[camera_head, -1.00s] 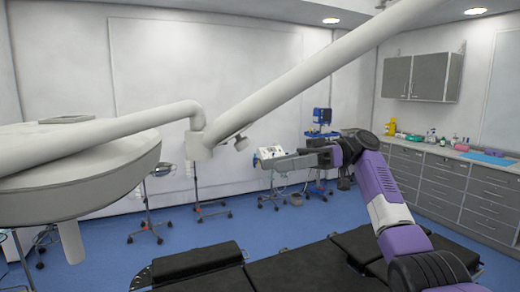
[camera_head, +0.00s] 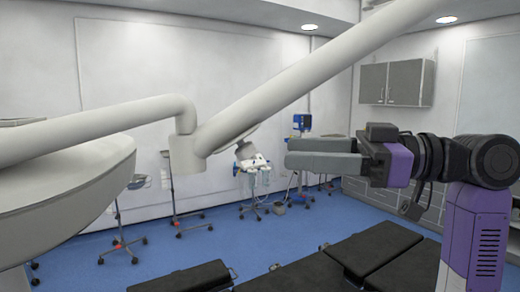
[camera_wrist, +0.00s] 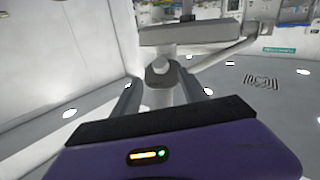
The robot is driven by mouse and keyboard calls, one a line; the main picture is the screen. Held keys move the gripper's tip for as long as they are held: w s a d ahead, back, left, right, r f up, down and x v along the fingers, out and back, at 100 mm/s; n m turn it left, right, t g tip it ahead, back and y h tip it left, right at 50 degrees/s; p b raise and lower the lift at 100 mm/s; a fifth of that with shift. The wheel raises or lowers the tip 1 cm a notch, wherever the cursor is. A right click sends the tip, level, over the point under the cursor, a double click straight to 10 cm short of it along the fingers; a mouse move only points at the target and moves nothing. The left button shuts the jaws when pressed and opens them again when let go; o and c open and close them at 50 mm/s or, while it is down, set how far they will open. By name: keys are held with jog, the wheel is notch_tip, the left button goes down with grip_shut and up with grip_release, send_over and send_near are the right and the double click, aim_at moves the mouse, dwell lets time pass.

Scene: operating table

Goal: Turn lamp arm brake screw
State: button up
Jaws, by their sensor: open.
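The lamp arm (camera_head: 285,85) is a thick white tube slanting down to a joint block (camera_head: 186,153). The lamp arm brake screw (camera_head: 243,150) is a small grey knob at the right of this joint. My gripper (camera_head: 287,152) is open and empty, with its fingers pointing left toward the screw. A gap shows between fingertips and screw in the head view. In the wrist view, the grey screw (camera_wrist: 160,74) faces me between the two fingers of my gripper (camera_wrist: 160,88), ahead of the tips. The white lamp structure shows behind it.
The large white lamp head (camera_head: 60,190) hangs at the left. Below is the black operating table (camera_head: 375,250). Wheeled stands and devices (camera_head: 300,165) are on the blue floor (camera_head: 150,265) behind. Wall cabinets (camera_head: 395,83) are at the back right. The air around the screw looks clear.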

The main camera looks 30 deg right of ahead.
aim_at(257, 152)
jog(key=shift+p+x, duration=1.15)
jog(key=shift+x, duration=2.45)
jog(key=shift+a, duration=0.1)
grip_shut()
